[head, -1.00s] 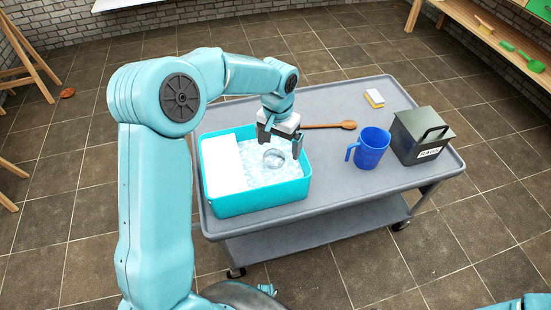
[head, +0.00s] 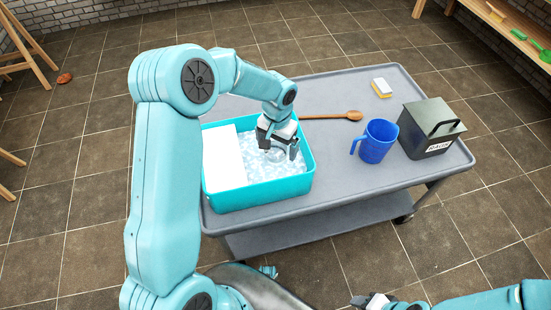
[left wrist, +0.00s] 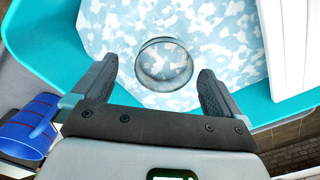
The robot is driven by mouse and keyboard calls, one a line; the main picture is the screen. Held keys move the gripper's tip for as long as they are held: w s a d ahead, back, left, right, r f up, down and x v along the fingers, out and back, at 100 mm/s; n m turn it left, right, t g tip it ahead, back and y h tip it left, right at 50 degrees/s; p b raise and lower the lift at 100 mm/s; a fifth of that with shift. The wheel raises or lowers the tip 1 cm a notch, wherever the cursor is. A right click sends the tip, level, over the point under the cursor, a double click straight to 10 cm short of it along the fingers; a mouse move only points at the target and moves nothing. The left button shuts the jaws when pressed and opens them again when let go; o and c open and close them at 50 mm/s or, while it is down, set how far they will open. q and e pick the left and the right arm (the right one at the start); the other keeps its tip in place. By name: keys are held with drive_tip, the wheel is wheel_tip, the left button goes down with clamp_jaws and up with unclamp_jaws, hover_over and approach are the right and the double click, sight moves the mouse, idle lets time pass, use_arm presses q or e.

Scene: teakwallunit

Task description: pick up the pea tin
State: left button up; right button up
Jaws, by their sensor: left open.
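A round, clear-looking thing with a grey rim (left wrist: 164,65) sits in the bubbly water of the teal tub. It is the only tin-like shape in view; no label shows, so I cannot tell if it is the pea tin. In the head view it is partly hidden by my left gripper (head: 278,147). My left gripper is open over the tub, and in the left wrist view its fingers (left wrist: 157,85) stand on either side of the round thing's near edge, apart from it. My right gripper (head: 374,301) shows only partly at the bottom edge.
The teal tub (head: 262,194), with a white board (head: 223,158) at its left, stands on a grey cart (head: 340,92). A wooden spoon (head: 333,116), a sponge (head: 382,88), a blue jug (head: 375,142) and a dark box (head: 428,128) stand to the right.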

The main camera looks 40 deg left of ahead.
sight(276, 155)
use_arm(q)
drive_tip(key=f, duration=0.5)
drive_tip(key=shift+a+f+b, duration=0.3)
drive_tip(key=shift+f, duration=0.05)
drive_tip(key=shift+r, duration=0.1)
drive_tip(key=c, duration=1.1)
drive_tip(key=shift+r, duration=0.1)
